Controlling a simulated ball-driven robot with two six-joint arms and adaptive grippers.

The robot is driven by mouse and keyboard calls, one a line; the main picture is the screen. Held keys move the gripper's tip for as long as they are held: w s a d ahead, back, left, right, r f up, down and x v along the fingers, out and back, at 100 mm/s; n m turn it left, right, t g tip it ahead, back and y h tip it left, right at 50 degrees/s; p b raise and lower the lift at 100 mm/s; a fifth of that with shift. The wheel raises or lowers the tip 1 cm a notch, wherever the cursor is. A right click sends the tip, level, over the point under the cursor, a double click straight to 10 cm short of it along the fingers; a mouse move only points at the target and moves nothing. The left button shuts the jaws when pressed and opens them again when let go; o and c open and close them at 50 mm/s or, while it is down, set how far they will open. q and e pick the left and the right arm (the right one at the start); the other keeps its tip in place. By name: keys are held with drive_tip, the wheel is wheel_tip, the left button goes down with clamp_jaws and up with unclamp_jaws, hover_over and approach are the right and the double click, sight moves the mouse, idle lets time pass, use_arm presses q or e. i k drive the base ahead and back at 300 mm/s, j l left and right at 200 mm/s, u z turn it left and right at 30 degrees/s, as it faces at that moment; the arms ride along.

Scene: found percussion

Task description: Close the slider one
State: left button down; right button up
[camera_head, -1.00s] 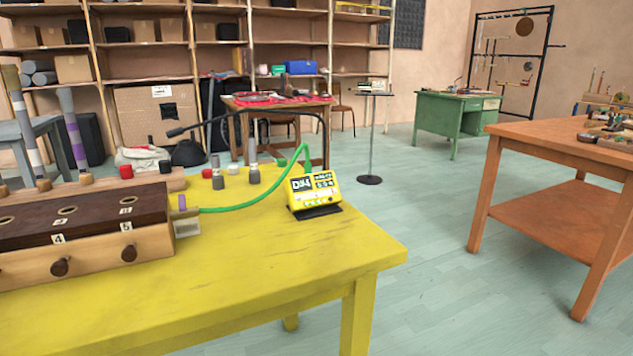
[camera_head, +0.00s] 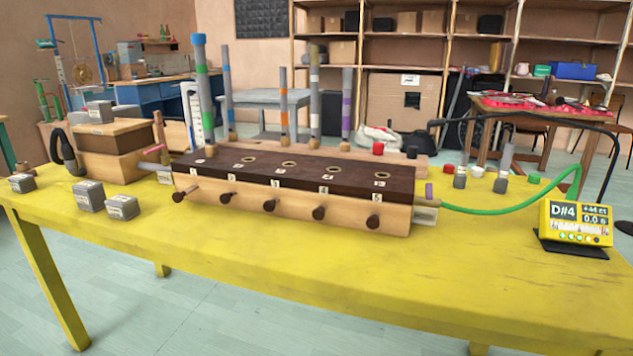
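A long wooden box (camera_head: 300,205) with a dark top (camera_head: 310,173) stands on the yellow table. Its top has a row of round holes with small number labels. Several round wooden slider knobs line its front face. Neither of my grippers is in view.
On the yellow table (camera_head: 270,270), grey blocks (camera_head: 122,207) and a wooden case (camera_head: 105,145) lie left of the box. Striped tubes (camera_head: 315,95) stand behind it. A green hose (camera_head: 500,210) runs right toward a yellow tuner (camera_head: 575,222). The table's front strip is clear.

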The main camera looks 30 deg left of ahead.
sight(177, 196)
drive_tip(key=u, duration=1.55)
